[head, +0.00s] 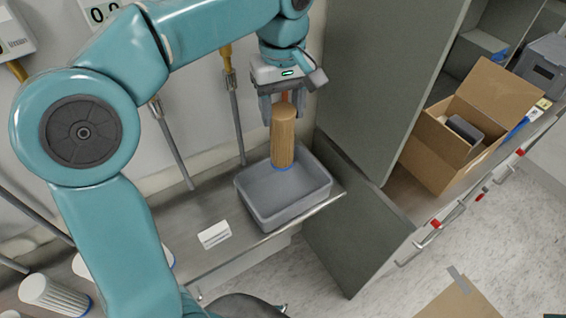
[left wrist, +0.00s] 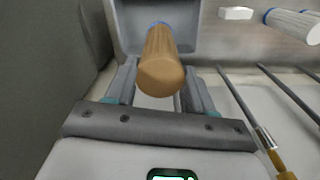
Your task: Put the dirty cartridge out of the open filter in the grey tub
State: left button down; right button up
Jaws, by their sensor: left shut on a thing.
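My left gripper (head: 283,112) is shut on the brown, pleated dirty cartridge (head: 283,140) near its top end. The cartridge hangs upright over the grey tub (head: 262,213), its blue lower end within the tub's outline. I cannot tell whether that end touches the tub floor. In the left wrist view the cartridge (left wrist: 160,62) shows between the two fingers (left wrist: 160,88), with the tub (left wrist: 130,22) beyond it. The tub looks otherwise empty. The open filter cannot be made out. My right gripper is out of view.
White pleated cartridges (head: 52,293) lie at the lower left. A white card (head: 214,235) lies left of the tub. Grey panels (head: 358,215) stand right of the tub. A cardboard box (head: 440,150) sits on the shelf at right. Thin pipes (head: 236,120) rise behind the bench.

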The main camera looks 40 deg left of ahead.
aim_at(283, 153)
pick_arm(q)
jog(key=f, duration=0.6)
jog(key=w+f, duration=0.1)
jog(key=f, duration=0.2)
jog(key=shift+a+b, duration=0.2)
jog(key=shift+b, duration=0.15)
jog(key=shift+s+d, duration=0.15)
jog(key=shift+s, duration=0.15)
jog(key=f, duration=0.4)
jog(key=shift+w+f, duration=0.3)
jog(key=shift+f, duration=0.05)
jog(key=shift+s+r, duration=0.2)
jog(key=shift+s, duration=0.3)
jog(key=shift+w+f, duration=0.2)
jog(key=shift+c, duration=2)
grip_release()
jog(key=shift+w+f, duration=0.1)
jog(key=shift+w, duration=0.1)
jog(key=shift+s, duration=0.3)
jog(key=shift+w+r, duration=0.2)
jog(key=shift+r, duration=0.2)
notch_tip(283, 153, up, 11)
jog(key=shift+w+p, duration=0.1)
jog(key=shift+p, duration=0.35)
jog(key=shift+s+r, duration=0.2)
jog(key=shift+r, duration=0.2)
jog(key=shift+w+f, duration=0.1)
jog(key=shift+w, duration=0.05)
